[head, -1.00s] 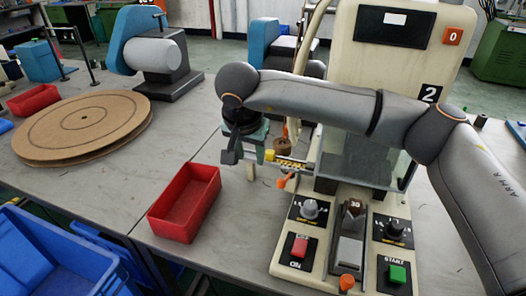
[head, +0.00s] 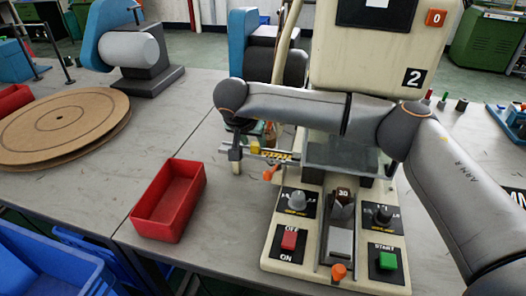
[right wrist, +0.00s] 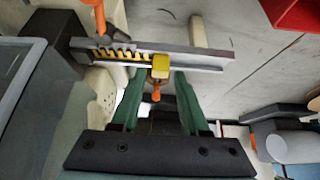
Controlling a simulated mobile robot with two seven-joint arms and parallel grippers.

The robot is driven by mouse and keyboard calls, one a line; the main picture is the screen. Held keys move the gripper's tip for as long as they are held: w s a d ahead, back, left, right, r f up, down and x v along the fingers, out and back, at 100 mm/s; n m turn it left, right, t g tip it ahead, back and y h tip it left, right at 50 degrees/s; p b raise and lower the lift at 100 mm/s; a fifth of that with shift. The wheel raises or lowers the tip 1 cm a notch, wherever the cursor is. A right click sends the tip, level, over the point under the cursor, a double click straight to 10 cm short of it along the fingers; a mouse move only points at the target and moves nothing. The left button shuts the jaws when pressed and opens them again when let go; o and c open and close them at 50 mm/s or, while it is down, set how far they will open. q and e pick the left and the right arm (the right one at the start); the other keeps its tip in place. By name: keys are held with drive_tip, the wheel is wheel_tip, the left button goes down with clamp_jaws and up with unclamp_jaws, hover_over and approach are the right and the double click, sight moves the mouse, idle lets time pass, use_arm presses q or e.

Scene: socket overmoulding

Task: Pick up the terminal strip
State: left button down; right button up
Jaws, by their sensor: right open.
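The terminal strip (right wrist: 130,56) appears to be the grey rail with yellow-and-black striping and a yellow block (right wrist: 160,67). It crosses the right wrist view just beyond my fingertips and juts from the left side of the machine in the head view (head: 268,155). My right gripper (right wrist: 156,82) is open, its two green fingers pointing at the strip, one on each side of an orange tip below the yellow block. I cannot tell whether the fingers touch the strip. In the head view my right gripper (head: 244,130) is largely hidden under my forearm. My left gripper is not in view.
The cream machine (head: 390,30) with its control panel (head: 310,262) stands right beside the strip. A red bin (head: 168,205) sits to the left on the grey table (head: 150,105). A round brown board (head: 65,128) lies farther left, and blue crates (head: 40,265) stand at the lower left.

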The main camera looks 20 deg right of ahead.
drive_tip(key=shift+x, duration=0.95)
drive_tip(key=shift+c, duration=0.2)
clamp_jaws()
